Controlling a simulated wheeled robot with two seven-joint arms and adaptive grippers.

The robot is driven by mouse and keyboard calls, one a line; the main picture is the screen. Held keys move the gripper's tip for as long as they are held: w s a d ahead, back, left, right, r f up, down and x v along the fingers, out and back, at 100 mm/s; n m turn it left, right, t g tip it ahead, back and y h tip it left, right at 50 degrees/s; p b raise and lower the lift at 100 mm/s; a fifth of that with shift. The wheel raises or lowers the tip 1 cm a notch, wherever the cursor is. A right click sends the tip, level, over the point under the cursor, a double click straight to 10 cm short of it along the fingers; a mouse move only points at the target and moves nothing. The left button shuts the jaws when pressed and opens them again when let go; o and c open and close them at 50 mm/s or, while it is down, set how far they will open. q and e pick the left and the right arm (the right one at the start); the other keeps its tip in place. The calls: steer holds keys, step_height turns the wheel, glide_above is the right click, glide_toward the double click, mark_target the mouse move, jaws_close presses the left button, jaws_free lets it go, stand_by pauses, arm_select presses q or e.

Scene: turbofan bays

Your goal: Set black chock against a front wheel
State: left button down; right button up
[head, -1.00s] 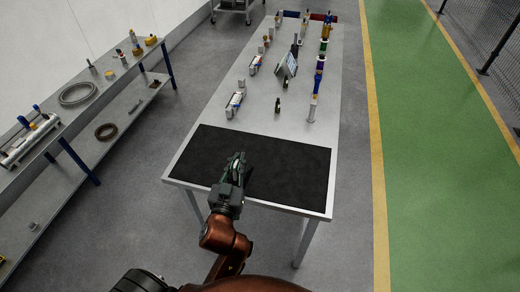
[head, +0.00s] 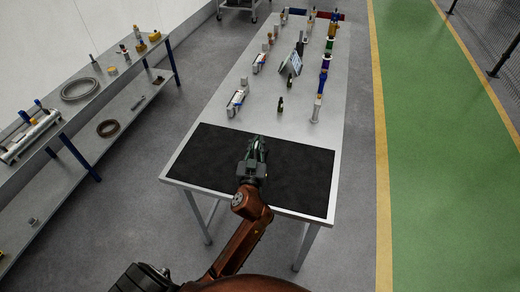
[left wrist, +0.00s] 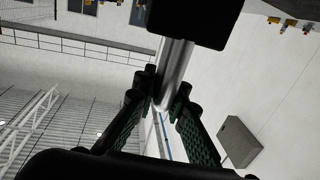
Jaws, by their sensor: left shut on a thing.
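My left gripper (head: 257,142) is over the black mat at the near end of the table. The left wrist view shows its two fingers (left wrist: 168,95) closed around a silver rod (left wrist: 175,65). A black block (left wrist: 195,20) sits at the rod's upper end, cut off by the picture's top edge. I cannot tell whether this held piece is the black chock; no separate chock is clear to me. A wheeled cart (head: 240,4) is partly in view at the top of the head view, with small casters (head: 254,18) on the floor. My right gripper is not in view.
The black mat (head: 300,175) covers the near end of the grey table (head: 215,118). Several small tools and parts and a tilted screen (head: 290,62) stand farther back. A shelf bench (head: 100,95) stands at left. Grey floor and a green walkway (head: 430,150) are clear at right.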

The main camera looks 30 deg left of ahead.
arm_select(q)
steer(key=shift+w+d+f, duration=0.1)
steer(key=shift+w+f, duration=0.05)
steer(key=shift+w, duration=0.05)
steer(key=f, duration=0.2)
steer(key=f+b, duration=0.1)
steer(key=shift+w+f, duration=0.15)
steer(key=shift+w, duration=0.15)
steer(key=shift+f, duration=0.3)
steer(key=c, duration=2.5)
jaws_free()
steer(key=shift+f+b, duration=0.15)
steer(key=shift+b, duration=0.15)
steer(key=o, duration=0.6)
steer(key=shift+c, duration=0.2)
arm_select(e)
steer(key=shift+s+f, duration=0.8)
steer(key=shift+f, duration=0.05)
